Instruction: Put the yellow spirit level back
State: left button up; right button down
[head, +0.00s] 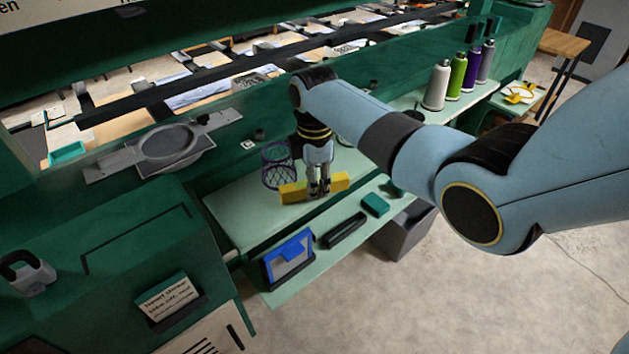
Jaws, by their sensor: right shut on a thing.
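The yellow spirit level (293,192) is a short yellow bar at the pale green shelf (232,207), in the middle of the head view. My right gripper (318,193) points down and is shut on the level near its middle, so its fingers hide that part. Yellow shows on both sides of the fingers. I cannot tell whether the level touches the shelf or hangs just above it. My left gripper is not in view.
A dark mesh cup (277,166) stands close behind the level. A blue holder (289,259), a black tray (344,231) and a green block (375,204) lie on the lower front ledge. Several spool-like bottles (437,86) stand at the back right.

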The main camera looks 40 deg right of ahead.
jog(key=c, duration=1.1)
grip_release()
jog(key=shift+f, duration=0.1)
notch_tip(320, 180, up, 12)
jog(key=shift+r, duration=0.15)
